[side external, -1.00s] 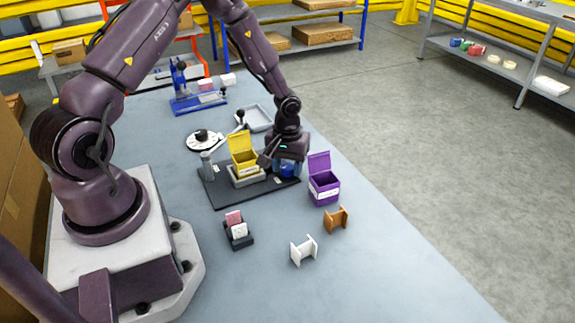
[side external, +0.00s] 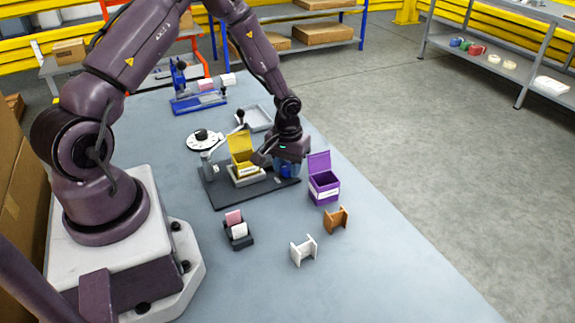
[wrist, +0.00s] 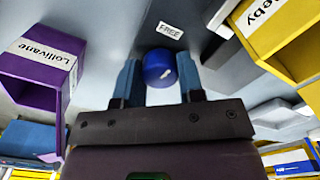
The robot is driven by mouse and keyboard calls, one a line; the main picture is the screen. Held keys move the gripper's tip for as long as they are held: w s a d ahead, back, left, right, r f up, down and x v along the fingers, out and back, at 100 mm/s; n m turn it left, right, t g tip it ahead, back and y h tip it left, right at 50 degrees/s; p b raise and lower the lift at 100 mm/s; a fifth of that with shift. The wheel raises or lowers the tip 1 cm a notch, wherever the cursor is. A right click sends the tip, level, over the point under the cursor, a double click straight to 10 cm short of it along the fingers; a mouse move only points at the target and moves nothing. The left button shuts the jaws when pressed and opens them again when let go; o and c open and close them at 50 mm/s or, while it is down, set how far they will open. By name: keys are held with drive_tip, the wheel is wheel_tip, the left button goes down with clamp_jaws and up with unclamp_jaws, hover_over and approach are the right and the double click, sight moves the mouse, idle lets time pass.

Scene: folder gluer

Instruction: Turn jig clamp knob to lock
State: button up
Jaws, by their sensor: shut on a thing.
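The jig clamp knob (wrist: 158,66) is a round blue knob with a short white mark, seen from above in the wrist view. The mark does not point straight at the FREE label (wrist: 171,30) on the dark jig base (side external: 230,199). My gripper (wrist: 160,78) has its blue fingers on either side of the knob, shut on it. In the side view my gripper (side external: 286,172) points down at the right end of the jig base, and the knob is mostly hidden by the fingers. A yellow open box (side external: 247,169) sits in the jig, left of my gripper.
A purple open box (side external: 323,187) stands close on the right of my gripper. A brown piece (side external: 336,219), a white piece (side external: 303,250) and a dark card holder (side external: 239,238) lie in front. A grey tray (side external: 256,119) and a white dial (side external: 203,139) are behind.

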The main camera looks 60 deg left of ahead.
sight(287, 166)
drive_tip(key=m, duration=0.7)
drive_tip(key=shift+r, duration=0.1)
drive_tip(key=m, duration=0.6)
idle(0.4)
drive_tip(key=o, duration=0.6)
drive_tip(key=shift+o, duration=0.2)
wheel_tip(287, 166, up, 13)
drive_tip(key=shift+o, duration=0.5)
